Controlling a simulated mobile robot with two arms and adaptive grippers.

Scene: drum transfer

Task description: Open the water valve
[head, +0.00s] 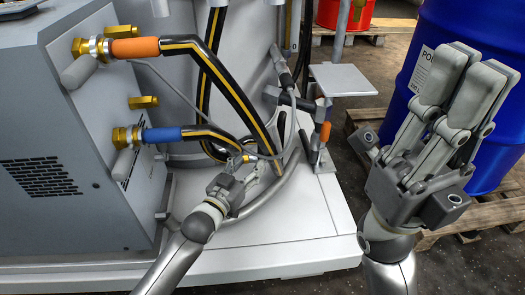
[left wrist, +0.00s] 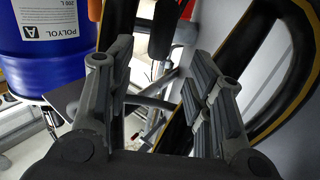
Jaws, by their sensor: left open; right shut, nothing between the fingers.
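Two brass fittings with grey lever-like handles sit on the grey machine: the upper valve fitting (head: 80,48) with an orange hose sleeve (head: 135,47), the lower valve fitting (head: 121,136) with a blue sleeve (head: 163,135). I cannot tell which one is the water valve. My left gripper (head: 252,168) is open near the black-and-yellow hoses, right of the blue sleeve and apart from both fittings. In the left wrist view its fingers (left wrist: 163,75) are spread, with hose behind them; contact is unclear. My right gripper (head: 462,80) is shut and empty, in front of the blue drum.
A blue drum (head: 425,30) stands on a wooden pallet (head: 485,215) at right; it also shows in the left wrist view (left wrist: 45,55). A post with a square plate (head: 342,79) and an orange-handled part (head: 325,131) stands at the platform's right edge. The platform front (head: 290,235) is bare.

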